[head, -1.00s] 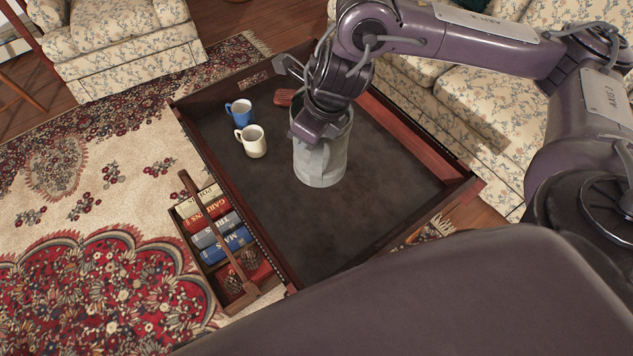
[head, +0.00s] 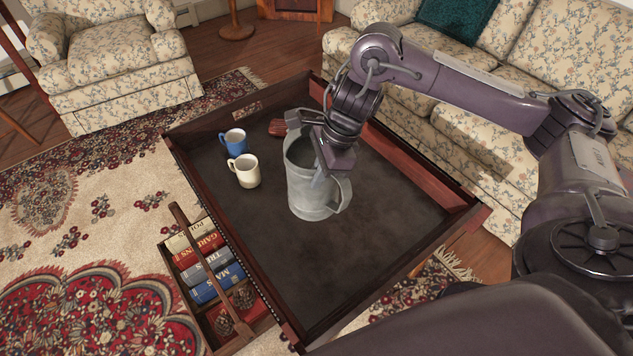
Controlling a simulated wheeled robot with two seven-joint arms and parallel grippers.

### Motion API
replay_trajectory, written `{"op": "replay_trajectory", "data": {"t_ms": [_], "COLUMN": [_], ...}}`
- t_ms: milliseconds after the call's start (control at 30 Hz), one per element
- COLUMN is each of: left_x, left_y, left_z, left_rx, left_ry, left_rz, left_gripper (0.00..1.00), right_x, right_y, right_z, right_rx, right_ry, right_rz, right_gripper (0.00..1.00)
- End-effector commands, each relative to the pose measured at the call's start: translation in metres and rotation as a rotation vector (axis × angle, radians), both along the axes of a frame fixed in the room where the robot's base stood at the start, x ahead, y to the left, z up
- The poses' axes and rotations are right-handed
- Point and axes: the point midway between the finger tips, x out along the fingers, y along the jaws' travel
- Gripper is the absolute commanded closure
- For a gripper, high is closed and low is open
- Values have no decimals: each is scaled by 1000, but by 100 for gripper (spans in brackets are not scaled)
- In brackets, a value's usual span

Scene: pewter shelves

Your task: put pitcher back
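The grey metal pitcher (head: 309,190) is upright over the dark tray table (head: 290,262), its handle to the right. I cannot tell for sure whether its base touches the surface. My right gripper (head: 312,150) is at the pitcher's top, with one finger at the far rim and the other in front of the handle side. Whether the fingers press on the pitcher is hidden. My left gripper is not in view.
A blue mug (head: 235,143) and a cream mug (head: 248,173) stand left of the pitcher. A reddish-brown object (head: 277,128) lies behind it. A wooden caddy with books (head: 205,262) is beside the table. Raised wooden edges surround the tabletop; its front is clear.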

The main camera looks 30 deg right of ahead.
Motion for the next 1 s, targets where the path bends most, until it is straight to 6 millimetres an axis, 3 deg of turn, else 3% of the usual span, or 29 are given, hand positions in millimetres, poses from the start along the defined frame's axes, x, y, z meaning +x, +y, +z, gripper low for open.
{"op": "replay_trajectory", "data": {"t_ms": [433,500,700,1000], "left_x": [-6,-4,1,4], "left_y": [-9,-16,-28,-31], "left_z": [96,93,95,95], "left_rx": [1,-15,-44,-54], "left_ry": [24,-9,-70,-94], "left_rz": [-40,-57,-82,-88], "left_gripper": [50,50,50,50], "right_x": [0,0,1,1], "right_y": [1,1,1,1], "right_z": [-65,-86,-117,-135], "right_rx": [3,4,2,1], "right_ry": [-3,0,-3,-4], "right_rz": [-2,-2,-3,-1], "right_gripper": [100,100,100,100]}}
